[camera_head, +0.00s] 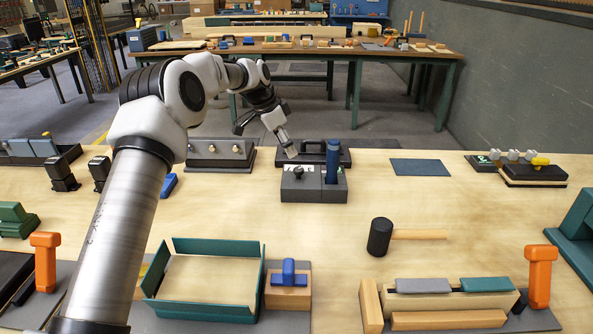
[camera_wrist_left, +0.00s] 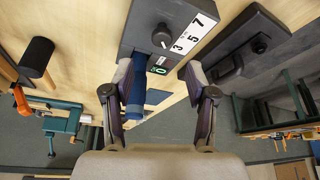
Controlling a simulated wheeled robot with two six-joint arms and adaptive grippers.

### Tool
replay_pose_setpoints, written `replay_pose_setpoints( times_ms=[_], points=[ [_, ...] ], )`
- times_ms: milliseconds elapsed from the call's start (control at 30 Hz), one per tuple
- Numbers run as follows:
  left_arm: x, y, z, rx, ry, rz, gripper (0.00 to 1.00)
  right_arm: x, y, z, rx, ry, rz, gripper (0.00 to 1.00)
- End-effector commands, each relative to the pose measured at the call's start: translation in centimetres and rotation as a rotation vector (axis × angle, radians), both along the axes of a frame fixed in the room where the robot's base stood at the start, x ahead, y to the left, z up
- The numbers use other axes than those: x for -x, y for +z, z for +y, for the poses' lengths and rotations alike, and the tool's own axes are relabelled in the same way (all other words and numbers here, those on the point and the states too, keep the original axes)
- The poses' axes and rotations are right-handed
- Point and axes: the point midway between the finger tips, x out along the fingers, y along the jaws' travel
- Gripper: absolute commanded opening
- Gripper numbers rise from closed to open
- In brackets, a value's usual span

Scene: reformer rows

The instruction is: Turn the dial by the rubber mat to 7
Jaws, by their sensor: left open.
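The dial (camera_head: 298,172) is a small dark knob on a grey box (camera_head: 313,190) on the bench. Where the knob points is too small to tell. The rubber mat (camera_head: 420,167) lies flat farther right. My left gripper (camera_head: 289,151) is open just behind the dial; in its wrist view (camera_wrist_left: 158,75) the cylinder appears near one finger.
A black handled case (camera_head: 318,154) lies behind the box. A panel with several knobs (camera_head: 220,153) stands to the left. A mallet (camera_head: 381,237) and a green-walled tray (camera_head: 205,290) lie nearer. A device with a green display (camera_head: 480,161) is at right. Bench around the mat is clear.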

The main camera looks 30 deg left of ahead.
Motion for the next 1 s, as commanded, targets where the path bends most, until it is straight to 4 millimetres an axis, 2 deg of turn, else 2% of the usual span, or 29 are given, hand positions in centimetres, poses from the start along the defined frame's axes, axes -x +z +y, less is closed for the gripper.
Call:
replay_pose_setpoints(
  times_ms=[33,167,400,500,767,800,933,967,1000],
  points=[
    [0.0,-0.7,0.0,0.0,0.0,0.0,0.57,0.0,-0.6,0.0,0.0,0.0,0.0,0.4],
    [-0.4,-1.8,-0.3,0.0,-0.001,0.004,0.57,0.0,-0.3,0.0,0.0,0.0,0.0,0.4],
    [-1.8,-6.0,-1.3,-0.001,-0.001,0.004,0.57,0.0,-0.2,0.0,0.0,0.0,-0.001,0.4],
    [-2.2,-7.1,-1.6,0.0,0.0,0.001,0.57,0.0,-0.1,0.0,0.0,0.0,-0.001,0.4],
    [-2.4,-7.6,-1.8,0.0,0.0,0.0,0.57,0.0,-0.2,0.0,0.0,0.0,-0.001,0.4],
    [-2.4,-7.6,-1.8,0.0,0.0,0.0,0.54,0.0,-0.2,0.0,0.0,0.0,-0.001,0.4],
    [-2.4,-7.6,-1.7,0.0,0.0,0.0,0.08,0.0,-0.2,0.0,0.0,0.0,-0.001,0.4],
    [-2.4,-7.6,-1.8,0.0,0.0,0.0,0.0,0.0,-0.2,0.0,0.0,0.0,-0.001,0.4],
    [-2.4,-7.6,-1.8,0.0,0.0,0.0,0.0,0.0,-0.2,0.0,0.0,0.0,-0.001,0.4]
  ],
)
